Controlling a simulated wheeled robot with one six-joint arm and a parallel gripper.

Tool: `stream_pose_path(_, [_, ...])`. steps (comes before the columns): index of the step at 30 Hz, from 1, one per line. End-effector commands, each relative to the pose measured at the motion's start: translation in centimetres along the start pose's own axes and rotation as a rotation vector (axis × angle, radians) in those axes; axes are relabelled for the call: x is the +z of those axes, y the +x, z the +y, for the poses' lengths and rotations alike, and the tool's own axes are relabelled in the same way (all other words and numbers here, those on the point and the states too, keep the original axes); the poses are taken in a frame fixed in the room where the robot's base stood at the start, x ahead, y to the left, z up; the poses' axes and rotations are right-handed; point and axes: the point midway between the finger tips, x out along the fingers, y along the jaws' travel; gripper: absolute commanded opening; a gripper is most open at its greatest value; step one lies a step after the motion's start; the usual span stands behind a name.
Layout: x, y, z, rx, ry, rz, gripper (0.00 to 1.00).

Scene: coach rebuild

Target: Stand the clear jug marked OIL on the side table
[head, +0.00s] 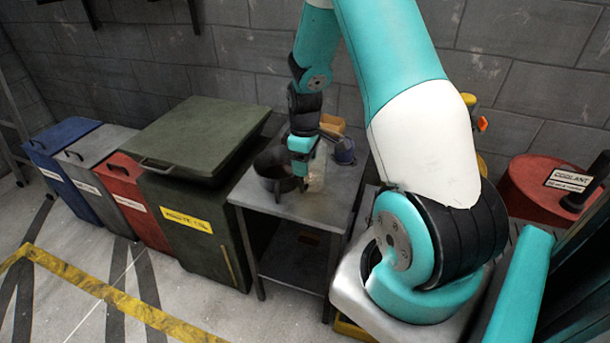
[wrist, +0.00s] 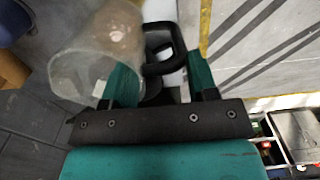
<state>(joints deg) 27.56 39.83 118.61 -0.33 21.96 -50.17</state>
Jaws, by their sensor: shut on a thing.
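The clear jug (head: 317,178) shows in the head view as a pale, see-through shape beside my gripper (head: 301,165), over the grey metal side table (head: 285,215). In the wrist view the jug (wrist: 85,70) is large at the upper left, with a black looped handle (wrist: 178,45). My gripper (wrist: 160,88) is shut on the handle, with its two teal fingers at either side. The jug's marking cannot be read. I cannot tell whether its base touches the table top.
A blue item (head: 345,152) and a yellow-orange one (head: 332,123) are at the back right. A tall green bin (head: 190,215) adjoins the table's left side. The table's front strip is bare.

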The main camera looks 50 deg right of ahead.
Motion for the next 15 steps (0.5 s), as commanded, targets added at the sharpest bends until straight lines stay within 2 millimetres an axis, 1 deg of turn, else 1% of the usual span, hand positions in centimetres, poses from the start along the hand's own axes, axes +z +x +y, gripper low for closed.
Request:
stream_pose_path(1, [0.0, 0.6, 0.1, 0.0, 0.001, -0.001, 0.04])
stream_pose_path(7, [0.1, 2.4, 0.1, -0.001, 0.003, -0.001, 0.04])
stream_pose_path(12, [0.1, 4.7, 0.2, 0.0, 0.003, 0.0, 0.04])
stream_pose_path(15, [0.1, 5.3, 0.1, 0.001, 0.003, 0.0, 0.04])
